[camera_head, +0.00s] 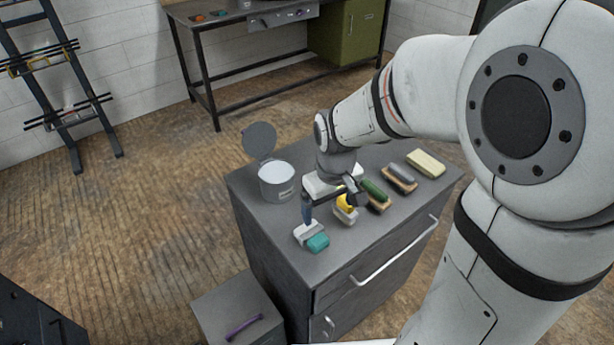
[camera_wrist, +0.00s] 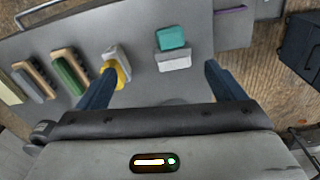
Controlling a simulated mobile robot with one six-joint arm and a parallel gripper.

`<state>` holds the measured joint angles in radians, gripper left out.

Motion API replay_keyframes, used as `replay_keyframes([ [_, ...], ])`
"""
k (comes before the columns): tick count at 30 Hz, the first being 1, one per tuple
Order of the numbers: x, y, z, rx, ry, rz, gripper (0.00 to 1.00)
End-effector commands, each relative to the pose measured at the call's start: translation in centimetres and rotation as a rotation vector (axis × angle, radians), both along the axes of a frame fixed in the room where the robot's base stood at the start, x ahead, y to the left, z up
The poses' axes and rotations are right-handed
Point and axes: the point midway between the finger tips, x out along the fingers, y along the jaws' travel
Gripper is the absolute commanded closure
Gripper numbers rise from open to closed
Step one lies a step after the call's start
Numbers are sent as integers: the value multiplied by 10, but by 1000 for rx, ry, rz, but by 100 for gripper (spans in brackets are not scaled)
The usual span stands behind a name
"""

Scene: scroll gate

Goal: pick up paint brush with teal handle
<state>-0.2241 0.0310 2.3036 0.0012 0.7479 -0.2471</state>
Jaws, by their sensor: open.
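The brush with the teal handle (camera_head: 318,242) lies on top of the grey cabinet (camera_head: 268,222), near its front left edge, with its pale part toward the back. In the wrist view its teal block (camera_wrist: 171,37) and pale part (camera_wrist: 173,62) lie just ahead of and between the fingers. My gripper (camera_head: 329,208) is open and empty above the cabinet top. In the wrist view, the left finger of my gripper (camera_wrist: 159,68) overlaps the yellow brush (camera_wrist: 122,72), and the right finger is right of the teal brush. I cannot tell whether that finger touches the yellow brush.
A yellow brush (camera_head: 346,207), a green brush (camera_head: 374,192), a grey brush (camera_head: 400,179) and a cream block (camera_head: 425,163) line the cabinet top to the right. An open-lidded can (camera_head: 276,187) stands behind. A purple item (camera_head: 243,327) lies on a lower box.

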Motion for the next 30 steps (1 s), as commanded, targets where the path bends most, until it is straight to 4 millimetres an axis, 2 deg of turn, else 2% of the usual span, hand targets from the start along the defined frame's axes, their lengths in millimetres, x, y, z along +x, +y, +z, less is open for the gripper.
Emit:
replay_keyframes([
  [1,5,8,-14,-6,21,36,11],
  [3,10,17,-27,-11,37,74,11],
  [7,15,25,-41,-17,54,117,11],
  [20,18,29,-81,-18,60,128,11],
  [27,20,32,-112,-18,60,128,11],
  [30,20,32,-120,-17,58,127,11],
])
